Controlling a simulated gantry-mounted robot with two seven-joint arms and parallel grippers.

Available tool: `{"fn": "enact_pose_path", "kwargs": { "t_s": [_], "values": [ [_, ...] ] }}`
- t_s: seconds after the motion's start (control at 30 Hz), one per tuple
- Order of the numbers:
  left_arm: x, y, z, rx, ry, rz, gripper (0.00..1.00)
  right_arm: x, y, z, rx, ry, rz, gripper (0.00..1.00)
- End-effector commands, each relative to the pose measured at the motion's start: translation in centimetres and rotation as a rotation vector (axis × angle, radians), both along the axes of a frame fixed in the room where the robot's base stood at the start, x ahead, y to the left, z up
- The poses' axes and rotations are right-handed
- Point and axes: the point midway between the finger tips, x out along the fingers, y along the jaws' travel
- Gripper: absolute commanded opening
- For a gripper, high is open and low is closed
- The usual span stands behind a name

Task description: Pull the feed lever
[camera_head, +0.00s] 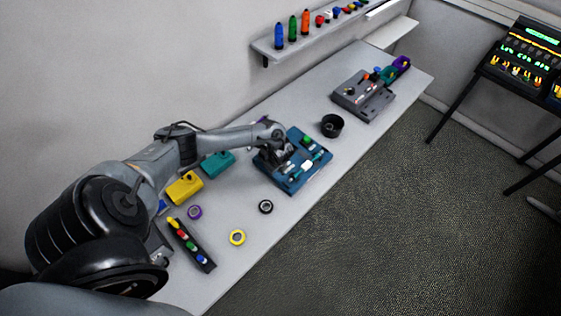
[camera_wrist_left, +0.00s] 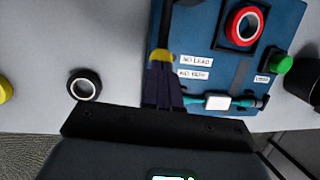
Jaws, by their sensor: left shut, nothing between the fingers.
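The blue board (camera_head: 290,182) stands on the long table in the head view; it also fills the upper right of the wrist view (camera_wrist_left: 215,65). A green knob (camera_wrist_left: 280,63) is at its right in the wrist view, beside a small white label too small to read surely. I cannot tell for sure which part is the feed lever. My left gripper (camera_head: 277,158) is over the left part of the board, and its dark fingers (camera_wrist_left: 163,82) are shut and empty. A yellow piece (camera_wrist_left: 161,55) shows at the fingertips; I cannot tell whether they touch it. My right gripper is not in view.
A red ring (camera_wrist_left: 244,26) and a white-and-teal part (camera_wrist_left: 217,102) are on the board. A black cup (camera_head: 332,126) and a grey board (camera_head: 362,97) stand beyond it.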

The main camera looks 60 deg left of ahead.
Motion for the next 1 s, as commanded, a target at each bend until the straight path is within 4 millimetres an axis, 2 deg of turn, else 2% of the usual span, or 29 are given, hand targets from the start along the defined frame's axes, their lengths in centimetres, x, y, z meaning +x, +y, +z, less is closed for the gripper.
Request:
{"fn": "enact_pose_path", "kwargs": {
  "t_s": [0.33,1.0],
  "values": [
    [-0.5,-0.1,-2.2,-0.005,0.000,0.013,0.00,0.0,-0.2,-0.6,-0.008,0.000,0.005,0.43],
    [-0.6,-0.3,-3.0,-0.007,0.001,0.017,0.00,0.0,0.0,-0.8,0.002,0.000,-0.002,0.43]
  ]
}}
